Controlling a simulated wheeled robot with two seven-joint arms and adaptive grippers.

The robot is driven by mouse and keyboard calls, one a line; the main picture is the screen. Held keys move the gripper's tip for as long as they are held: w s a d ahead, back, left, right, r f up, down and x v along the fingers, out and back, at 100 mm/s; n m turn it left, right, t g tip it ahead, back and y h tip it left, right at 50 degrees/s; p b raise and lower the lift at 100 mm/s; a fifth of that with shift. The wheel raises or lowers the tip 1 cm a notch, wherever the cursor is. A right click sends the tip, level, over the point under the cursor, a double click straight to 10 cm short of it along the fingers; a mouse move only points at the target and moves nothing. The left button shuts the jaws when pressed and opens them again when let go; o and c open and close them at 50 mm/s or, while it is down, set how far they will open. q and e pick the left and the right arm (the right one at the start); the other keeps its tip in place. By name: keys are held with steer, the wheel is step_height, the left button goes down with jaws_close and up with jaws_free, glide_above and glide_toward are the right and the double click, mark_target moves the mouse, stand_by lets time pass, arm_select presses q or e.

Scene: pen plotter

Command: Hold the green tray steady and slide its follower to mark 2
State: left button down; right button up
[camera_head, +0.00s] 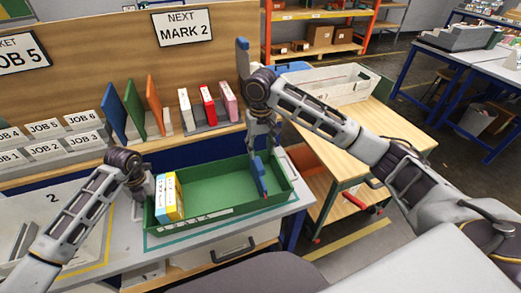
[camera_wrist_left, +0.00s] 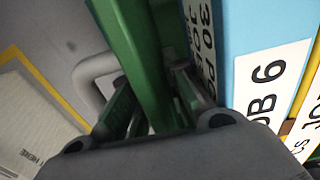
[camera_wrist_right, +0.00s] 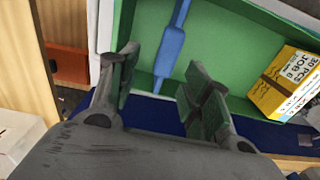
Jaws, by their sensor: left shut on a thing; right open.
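The green tray (camera_head: 212,184) lies on the work table, and its left wall (camera_wrist_left: 143,60) fills the middle of the left wrist view. My left gripper (camera_head: 148,186) is shut on that wall. Blue and yellow boxes (camera_head: 169,197), labelled JOB 6, stand at the tray's left end. My right gripper (camera_wrist_right: 160,78) is open, with the follower seen between its fingers; contact cannot be told. White labels on the front rim are too small to read.
A sign (camera_head: 183,27) reads NEXT MARK 2. Colored binders (camera_head: 131,108) and job-label racks stand behind the tray. A wooden side table (camera_head: 380,130) with a white bin (camera_head: 335,84) stands to the right. The tray floor between boxes and follower is clear.

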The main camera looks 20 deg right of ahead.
step_height(320, 180, up, 7)
steer(key=shift+f, duration=0.15)
stand_by(1.2)
stand_by(0.7)
steer(key=c, duration=0.5)
steer(key=shift+w+d, duration=0.1)
steer(key=shift+d, duration=0.55)
steer(key=c, duration=0.4)
steer(key=shift+h, duration=0.6)
steer(key=d, duration=0.1)
steer(key=s+d+f, duration=0.1)
steer(key=d, duration=0.1)
steer(key=d+f, duration=0.1)
steer(key=shift+s+d+f, duration=0.2)
steer(key=shift+d+f, duration=0.05)
steer(key=shift+d, duration=0.15)
jaws_close()
steer(key=shift+w+a+f+n+y, duration=0.1)
steer(key=shift+a+f+n+y, duration=0.25)
steer(key=shift+n, duration=0.75)
steer(key=shift+s+a+f+n+y, duration=0.15)
steer(key=shift+a+n, duration=0.4)
steer(key=shift+n, duration=0.55)
steer(key=shift+w+a+f+n+y, duration=0.15)
steer(key=shift+a+f+n, duration=0.25)
steer(key=shift+n, duration=0.7)
